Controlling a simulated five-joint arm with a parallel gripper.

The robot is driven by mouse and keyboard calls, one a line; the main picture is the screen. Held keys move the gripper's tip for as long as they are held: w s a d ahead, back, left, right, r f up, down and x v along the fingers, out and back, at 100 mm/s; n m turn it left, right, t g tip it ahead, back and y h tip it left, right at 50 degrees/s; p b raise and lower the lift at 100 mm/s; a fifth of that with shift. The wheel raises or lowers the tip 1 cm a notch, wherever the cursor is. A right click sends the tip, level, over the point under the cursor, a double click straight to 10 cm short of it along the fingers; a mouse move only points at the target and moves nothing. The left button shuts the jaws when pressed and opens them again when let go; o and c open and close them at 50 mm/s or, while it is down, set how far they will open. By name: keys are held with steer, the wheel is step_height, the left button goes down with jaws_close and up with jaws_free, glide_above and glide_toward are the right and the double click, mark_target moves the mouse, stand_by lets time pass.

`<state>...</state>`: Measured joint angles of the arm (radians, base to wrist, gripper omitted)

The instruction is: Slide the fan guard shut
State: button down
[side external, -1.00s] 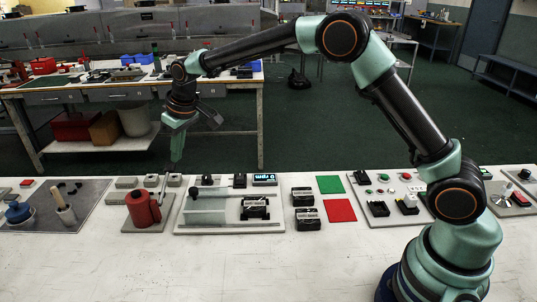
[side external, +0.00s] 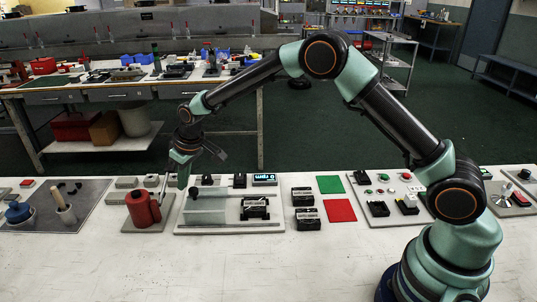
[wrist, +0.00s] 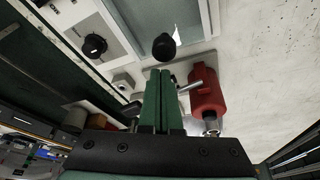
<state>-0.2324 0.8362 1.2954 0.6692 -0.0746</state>
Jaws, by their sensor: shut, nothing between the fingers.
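The fan guard appears to be the pale translucent panel (side external: 206,211) on the left half of a light board (side external: 232,230); it also shows at the top of the wrist view (wrist: 150,17). A black knob (wrist: 164,46) stands at the panel's near end in the wrist view. My gripper (side external: 182,186) is shut and empty, low over the board's left end, beside the panel. In the wrist view its green fingertips (wrist: 165,73) point at the knob, with a small gap in the picture. Whether they touch it is unclear.
A red cylinder (side external: 143,209) on a plate stands close to the left of my gripper, with a thin rod beside it. A black labelled block (side external: 255,209) sits on the board's right half. Black knobs and a lit display (side external: 264,180) line the back. The table front is clear.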

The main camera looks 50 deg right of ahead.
steer(key=shift+s+d, duration=0.15)
steer(key=shift+s, duration=0.3)
steer(key=s+d, duration=0.9)
steer(key=shift+s+d, duration=0.2)
steer(key=shift+s, duration=0.05)
steer(key=shift+f, duration=0.1)
